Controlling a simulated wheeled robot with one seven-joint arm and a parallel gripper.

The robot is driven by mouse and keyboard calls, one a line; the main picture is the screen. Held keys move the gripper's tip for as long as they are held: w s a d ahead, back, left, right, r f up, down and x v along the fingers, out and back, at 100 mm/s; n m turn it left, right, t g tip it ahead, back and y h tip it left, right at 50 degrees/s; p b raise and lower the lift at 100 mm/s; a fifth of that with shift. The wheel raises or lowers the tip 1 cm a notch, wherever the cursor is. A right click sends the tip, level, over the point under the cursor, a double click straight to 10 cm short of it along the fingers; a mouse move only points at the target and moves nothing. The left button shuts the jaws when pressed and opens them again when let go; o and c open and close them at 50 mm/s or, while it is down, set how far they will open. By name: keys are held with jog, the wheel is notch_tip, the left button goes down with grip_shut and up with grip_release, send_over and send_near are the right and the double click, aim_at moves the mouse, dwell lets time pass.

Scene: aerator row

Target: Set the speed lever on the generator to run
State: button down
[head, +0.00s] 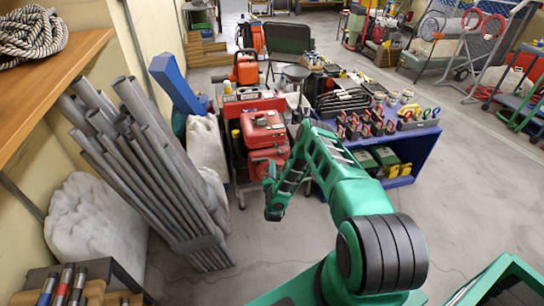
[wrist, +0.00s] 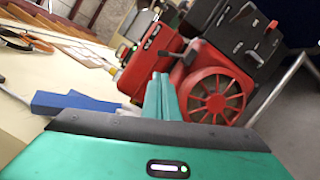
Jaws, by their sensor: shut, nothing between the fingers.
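The generator (head: 264,132) is a red machine on a stand in the middle of the head view. In the wrist view its red body (wrist: 147,64) and a spoked red round cover (wrist: 213,97) fill the upper middle and right. A dark lever (wrist: 152,36) sticks up from the body there, tilted; I cannot read any marking for its setting. My gripper (wrist: 160,76) is shut and empty, its green fingers together just in front of the red body and below the lever, apart from the lever in the picture. In the head view my gripper (head: 269,170) is small beside the generator's lower front.
Grey pipes (head: 150,170) lean at the left by white sacks (head: 205,145). A blue workbench (head: 405,160) with tools stands to the right of the generator. A wooden shelf (head: 60,75) juts in at the upper left. The floor (head: 470,170) at the right is clear.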

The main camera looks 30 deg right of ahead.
jog(key=x, duration=1)
jog(key=shift+a, duration=0.1)
